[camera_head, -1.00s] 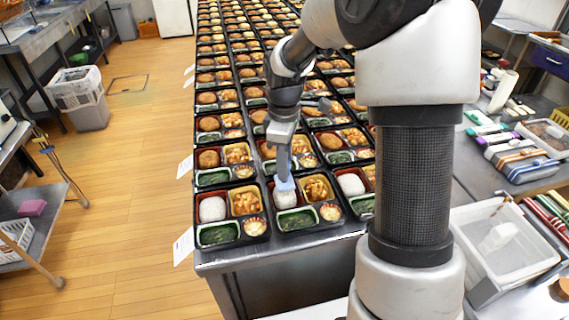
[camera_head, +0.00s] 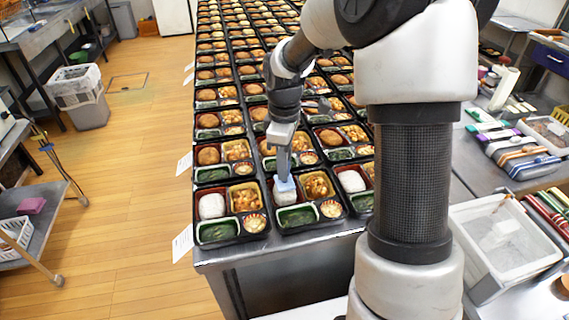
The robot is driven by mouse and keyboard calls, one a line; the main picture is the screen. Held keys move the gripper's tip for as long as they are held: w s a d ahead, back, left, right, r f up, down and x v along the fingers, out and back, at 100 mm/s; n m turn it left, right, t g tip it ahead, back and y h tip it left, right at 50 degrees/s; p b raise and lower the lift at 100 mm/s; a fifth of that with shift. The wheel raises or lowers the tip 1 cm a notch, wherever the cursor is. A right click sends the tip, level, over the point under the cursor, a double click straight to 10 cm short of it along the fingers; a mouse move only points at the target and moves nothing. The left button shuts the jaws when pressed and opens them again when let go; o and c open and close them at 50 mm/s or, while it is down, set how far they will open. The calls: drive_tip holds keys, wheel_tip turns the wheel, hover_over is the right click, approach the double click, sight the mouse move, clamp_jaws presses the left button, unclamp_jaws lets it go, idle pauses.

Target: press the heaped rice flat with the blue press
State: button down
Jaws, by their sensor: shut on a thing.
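My gripper (camera_head: 284,163) points down over the middle bento tray (camera_head: 297,233) of the front row. It is shut on the blue press (camera_head: 285,184), a small light blue block below the fingers. The press sits at the top of the white rice (camera_head: 284,197) in the tray's upper left compartment and hides part of it. It looks to be touching the rice, though a small gap cannot be ruled out. The rice's exact height under the press is hard to tell.
Front-row trays stand close on both sides, with white rice on the left (camera_head: 212,206) and on the right (camera_head: 352,181). Rows of filled trays run behind. The steel table's front edge (camera_head: 290,249) is just before them. A clear bin (camera_head: 505,243) stands at the right.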

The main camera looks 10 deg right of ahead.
drive_tip(key=shift+f, duration=1.55)
idle(4.3)
drive_tip(key=shift+r, duration=0.1)
drive_tip(key=shift+r+p, duration=3.15)
drive_tip(key=shift+r, duration=0.8)
